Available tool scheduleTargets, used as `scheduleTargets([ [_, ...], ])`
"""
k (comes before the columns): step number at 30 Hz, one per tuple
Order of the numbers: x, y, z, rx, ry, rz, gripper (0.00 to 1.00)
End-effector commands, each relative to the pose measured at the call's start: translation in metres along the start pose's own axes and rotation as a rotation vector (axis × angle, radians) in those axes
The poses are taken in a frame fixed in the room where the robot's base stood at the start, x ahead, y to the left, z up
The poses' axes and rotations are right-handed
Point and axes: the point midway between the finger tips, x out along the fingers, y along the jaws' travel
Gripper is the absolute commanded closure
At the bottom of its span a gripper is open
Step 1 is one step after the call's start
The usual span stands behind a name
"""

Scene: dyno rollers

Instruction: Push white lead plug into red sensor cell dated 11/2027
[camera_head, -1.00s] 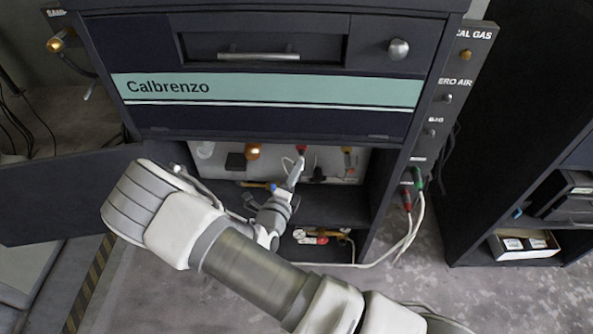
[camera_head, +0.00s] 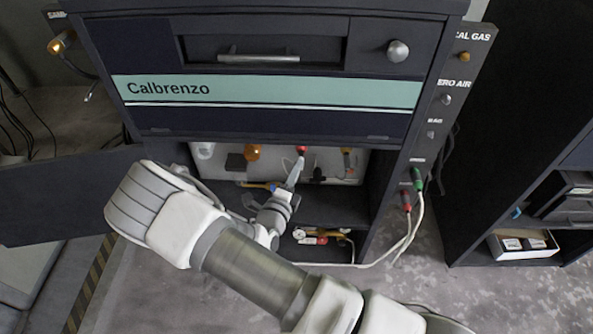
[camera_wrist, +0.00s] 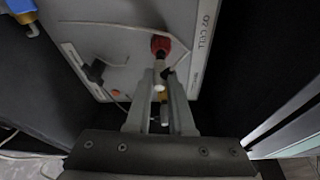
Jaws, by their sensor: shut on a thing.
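The red sensor cell (camera_head: 301,150) is on the pale panel inside the open lower bay of the cabinet. It also shows in the wrist view (camera_wrist: 160,43), near the "O2 CELL" label. My gripper (camera_head: 297,166) is just in front of and below it. In the wrist view, my gripper (camera_wrist: 161,80) is shut on the white lead plug (camera_wrist: 159,76). The plug lines up with the red cell and appears to meet its lower end; I cannot tell how deep it sits. A thin white lead loops left across the panel. No date is readable.
An amber cell (camera_head: 252,152) and a whitish cell (camera_head: 205,150) are left of the red cell, and another yellow-topped part (camera_head: 347,158) is right. A black connector (camera_wrist: 94,71) is near the plug. The dark bay walls and lower shelf are close around my arm.

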Motion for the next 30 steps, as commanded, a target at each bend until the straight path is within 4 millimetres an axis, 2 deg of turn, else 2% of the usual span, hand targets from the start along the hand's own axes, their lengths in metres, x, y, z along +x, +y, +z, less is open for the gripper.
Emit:
scheduleTargets([
  [24,0.011,-0.001,0.004,0.000,0.000,-0.001,1.00],
  [25,0.011,-0.001,0.004,0.000,0.000,-0.001,0.76],
  [30,0.011,0.000,0.004,0.000,0.000,0.000,0.45],
])
